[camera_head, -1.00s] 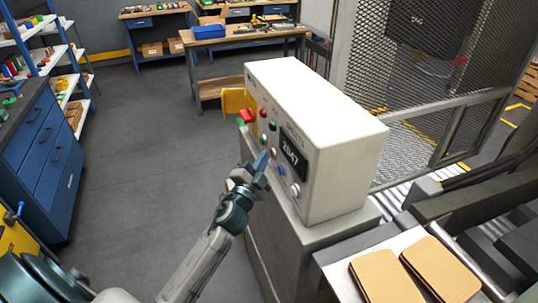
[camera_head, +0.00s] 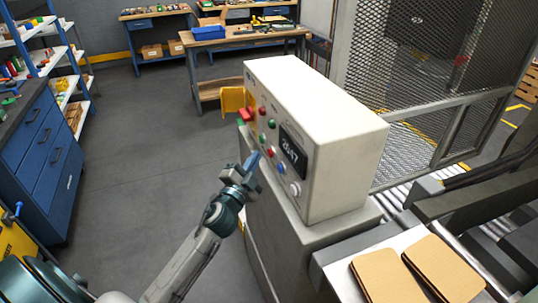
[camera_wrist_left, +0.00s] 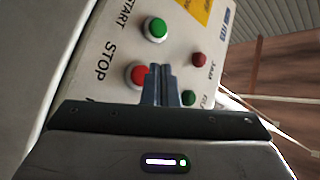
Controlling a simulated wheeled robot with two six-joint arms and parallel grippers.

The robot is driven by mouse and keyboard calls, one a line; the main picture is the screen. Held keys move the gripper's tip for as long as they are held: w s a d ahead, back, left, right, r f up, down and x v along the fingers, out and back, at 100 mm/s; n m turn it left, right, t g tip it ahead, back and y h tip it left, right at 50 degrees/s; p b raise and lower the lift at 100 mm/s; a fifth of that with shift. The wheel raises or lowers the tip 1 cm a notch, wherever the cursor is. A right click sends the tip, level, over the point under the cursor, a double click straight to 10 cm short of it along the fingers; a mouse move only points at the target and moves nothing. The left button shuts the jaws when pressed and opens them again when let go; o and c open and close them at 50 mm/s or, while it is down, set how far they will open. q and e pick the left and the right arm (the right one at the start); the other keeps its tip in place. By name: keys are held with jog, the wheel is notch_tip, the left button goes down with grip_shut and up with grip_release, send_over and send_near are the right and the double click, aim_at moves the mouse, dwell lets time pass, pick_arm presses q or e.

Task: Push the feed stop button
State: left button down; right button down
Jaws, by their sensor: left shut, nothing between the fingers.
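The control box (camera_head: 340,165) is a cream cabinet with buttons on its left-facing panel. In the left wrist view the red button (camera_wrist_left: 135,76) beside the word STOP sits below the green START button (camera_wrist_left: 155,29). The red button also shows in the head view (camera_head: 268,151). My left gripper (camera_head: 255,159) is shut and empty, its tips close to the panel beside the red button. In the wrist view its fingers (camera_wrist_left: 160,70) overlap the right edge of the red button. I cannot tell whether they touch it. My right gripper is not in view.
Red (camera_wrist_left: 199,59) and green (camera_wrist_left: 189,98) lamps sit right of the fingers. A blue button (camera_head: 281,169), a pale knob (camera_head: 295,188) and a display (camera_head: 292,150) are nearby. Cardboard blanks (camera_head: 445,267) lie at lower right. The floor on the left is clear.

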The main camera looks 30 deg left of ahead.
pick_arm(q)
jog(key=s+a+b, duration=0.2)
jog(key=s+b, duration=0.1)
jog(key=shift+s+a, duration=0.15)
jog(key=shift+a, duration=0.25)
dwell(0.5)
